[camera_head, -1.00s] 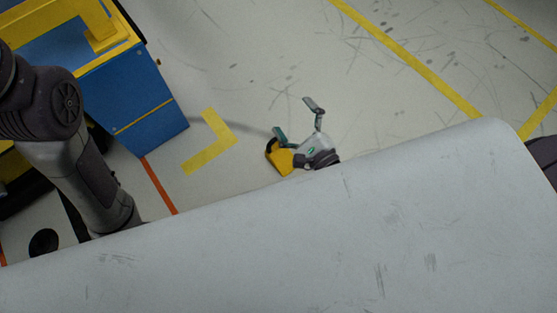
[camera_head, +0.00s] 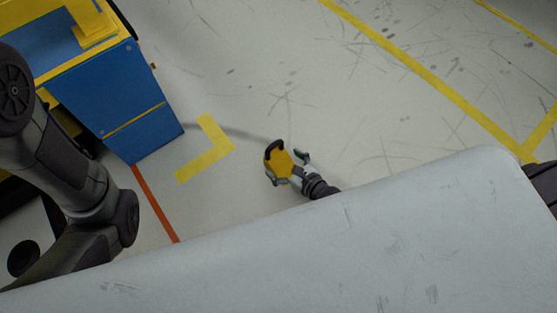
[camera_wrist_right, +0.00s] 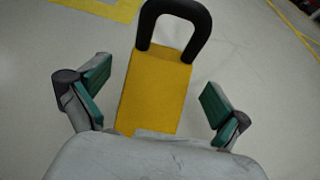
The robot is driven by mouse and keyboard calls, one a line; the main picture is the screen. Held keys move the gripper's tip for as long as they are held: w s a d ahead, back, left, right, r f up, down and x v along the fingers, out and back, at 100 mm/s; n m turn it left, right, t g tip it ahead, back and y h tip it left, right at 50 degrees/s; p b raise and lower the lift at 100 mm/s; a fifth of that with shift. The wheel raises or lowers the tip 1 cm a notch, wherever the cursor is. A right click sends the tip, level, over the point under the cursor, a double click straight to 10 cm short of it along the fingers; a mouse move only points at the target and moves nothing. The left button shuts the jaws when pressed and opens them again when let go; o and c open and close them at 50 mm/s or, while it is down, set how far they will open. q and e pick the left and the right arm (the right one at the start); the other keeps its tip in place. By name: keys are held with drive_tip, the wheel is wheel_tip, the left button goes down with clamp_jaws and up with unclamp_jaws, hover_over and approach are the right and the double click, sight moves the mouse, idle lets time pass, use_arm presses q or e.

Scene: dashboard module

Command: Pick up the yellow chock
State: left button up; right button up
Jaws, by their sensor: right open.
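The yellow chock (camera_head: 281,163) with a black loop handle is on the floor beyond the edge of the pale surface in the head view. My right gripper (camera_head: 287,168) is open around it there. In the right wrist view the chock (camera_wrist_right: 155,92) lies between the two green-padded fingers of the right gripper (camera_wrist_right: 155,98), with a gap on both sides. Its black handle points away from the palm, and its near end is hidden behind the gripper body. No left gripper fingers show; only the arm at the left is in view.
A large pale surface (camera_head: 300,255) fills the lower head view and hides part of my right arm. A blue and yellow cabinet (camera_head: 130,105) stands at upper left. Yellow (camera_head: 205,155) and orange (camera_head: 155,205) tape marks the floor. The floor around the chock is otherwise clear.

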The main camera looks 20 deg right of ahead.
sight(279, 159)
drive_tip(key=b+x, duration=0.1)
drive_tip(key=x, duration=0.4)
drive_tip(key=shift+r, duration=0.2)
drive_tip(key=shift+r, duration=0.1)
drive_tip(key=c, duration=1.5)
